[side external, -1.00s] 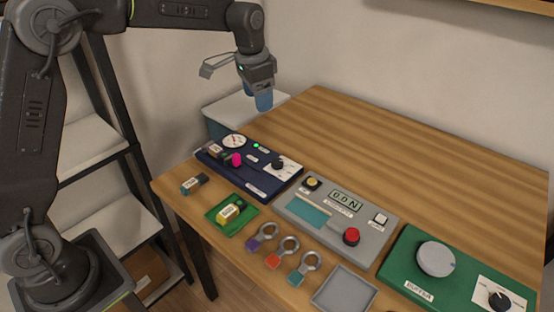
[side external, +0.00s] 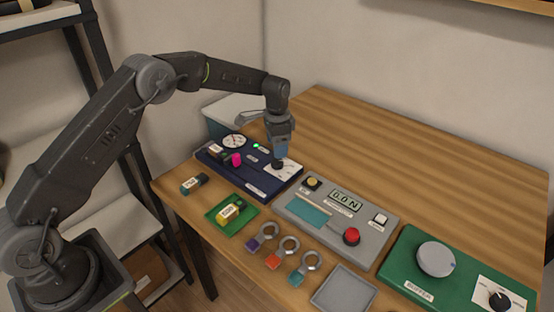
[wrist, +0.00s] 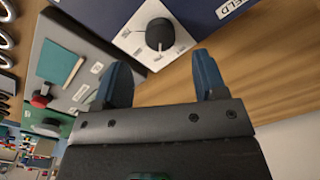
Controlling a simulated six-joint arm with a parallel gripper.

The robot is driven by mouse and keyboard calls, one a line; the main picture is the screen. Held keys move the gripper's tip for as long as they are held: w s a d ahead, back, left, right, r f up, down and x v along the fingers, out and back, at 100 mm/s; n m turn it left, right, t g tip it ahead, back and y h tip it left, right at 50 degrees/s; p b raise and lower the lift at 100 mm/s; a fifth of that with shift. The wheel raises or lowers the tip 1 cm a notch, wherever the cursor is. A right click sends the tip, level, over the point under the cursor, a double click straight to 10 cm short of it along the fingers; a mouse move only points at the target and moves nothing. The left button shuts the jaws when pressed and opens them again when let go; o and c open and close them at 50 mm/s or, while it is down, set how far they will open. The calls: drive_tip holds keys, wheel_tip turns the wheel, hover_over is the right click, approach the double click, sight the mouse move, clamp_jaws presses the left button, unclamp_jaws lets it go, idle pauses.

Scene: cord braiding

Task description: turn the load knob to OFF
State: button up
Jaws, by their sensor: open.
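A black knob (side external: 277,165) sits on a white plate at the right end of the dark blue panel (side external: 225,172). In the wrist view the same knob (wrist: 160,33) shows with a pale pointer line, ahead of the fingers. A second black knob (side external: 500,301) is on the green panel at the lower right. The small lettering is too blurred to tell which is the load knob. My gripper (side external: 280,152) is just above the blue panel's knob, its blue fingers pointing down. In the wrist view my gripper (wrist: 166,82) is open, with nothing between the fingers.
The grey panel (side external: 375,250) has a display and a red button (side external: 351,236). Several ring-ended tagged pieces, a green tray (side external: 215,217) and a grey tray (side external: 343,293) lie along the front. The table behind the panels is clear.

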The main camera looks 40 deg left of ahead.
sight(277, 161)
wheel_tip(277, 161, down, 6)
drive_tip(key=shift+r, duration=0.1)
drive_tip(key=shift+c, duration=0.2)
drive_tip(key=c, duration=0.9)
